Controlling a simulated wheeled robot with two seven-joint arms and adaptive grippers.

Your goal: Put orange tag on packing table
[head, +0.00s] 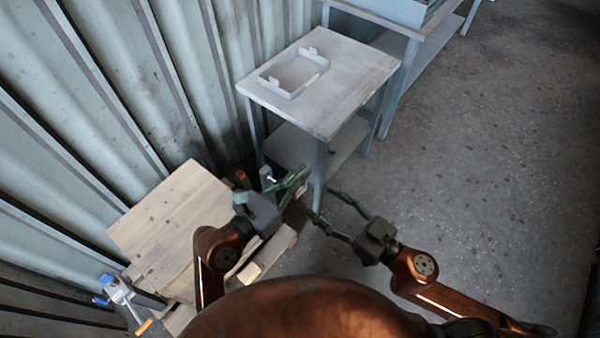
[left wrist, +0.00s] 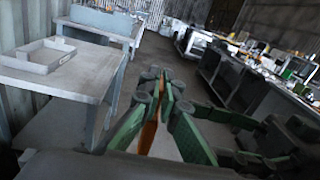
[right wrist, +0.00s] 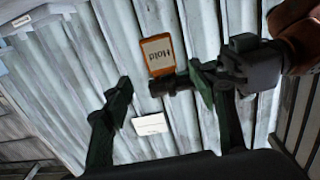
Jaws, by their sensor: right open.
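The orange tag (right wrist: 155,58) reads "Hold" and shows in the right wrist view beside the fingertips of my left gripper (right wrist: 172,84). In the left wrist view, the shut fingers of my left gripper (left wrist: 165,88) have the orange tag (left wrist: 148,136) between them. In the head view my left gripper (head: 302,174) is near the front of a grey table (head: 345,95), which looks like the packing table; it also shows in the left wrist view (left wrist: 75,78). My right gripper (head: 322,203) is open and empty, just right of the left one.
A shallow grey tray (head: 273,87) lies on the grey table, with bare top right of it. A wooden-topped table (head: 170,215) stands at lower left by the corrugated wall. A white card (right wrist: 150,124) shows in the right wrist view. Floor at right is clear.

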